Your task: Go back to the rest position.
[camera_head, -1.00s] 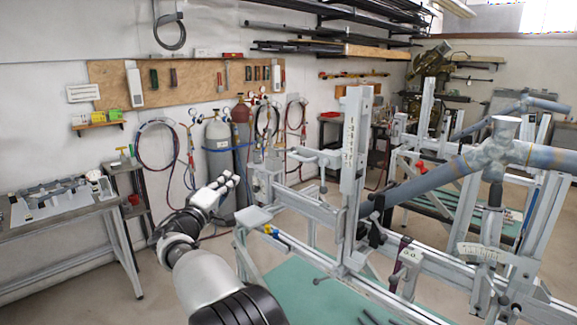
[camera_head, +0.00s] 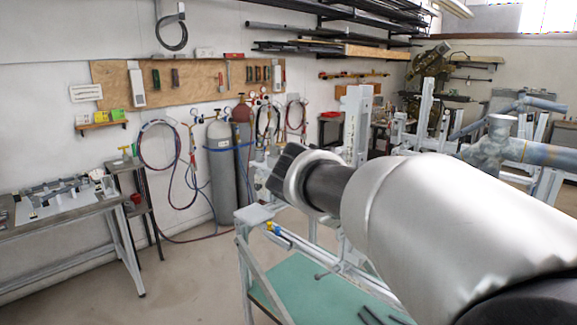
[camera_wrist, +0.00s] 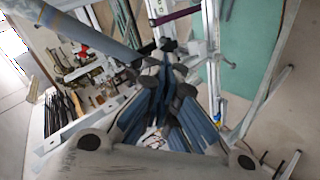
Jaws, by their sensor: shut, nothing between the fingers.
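My gripper (camera_wrist: 168,52) shows in the wrist view with its fingers together and nothing between them. It hangs in the air over the frame jig and the floor, apart from both as far as I can tell. In the head view my own arm fills the lower right, and my gripper cannot be made out there. The frame jig (camera_head: 356,125) stands behind my arm, which hides much of its middle and right side. In the wrist view a jig rail (camera_wrist: 212,50) and a blue-grey tube (camera_wrist: 85,35) lie beyond the fingers.
A workbench (camera_head: 60,222) with metal parts stands at the left. Gas cylinders (camera_head: 219,165) and hoses are by the back wall. A green panel (camera_head: 310,290) lies low inside the jig. Bare floor (camera_head: 190,275) lies between bench and jig.

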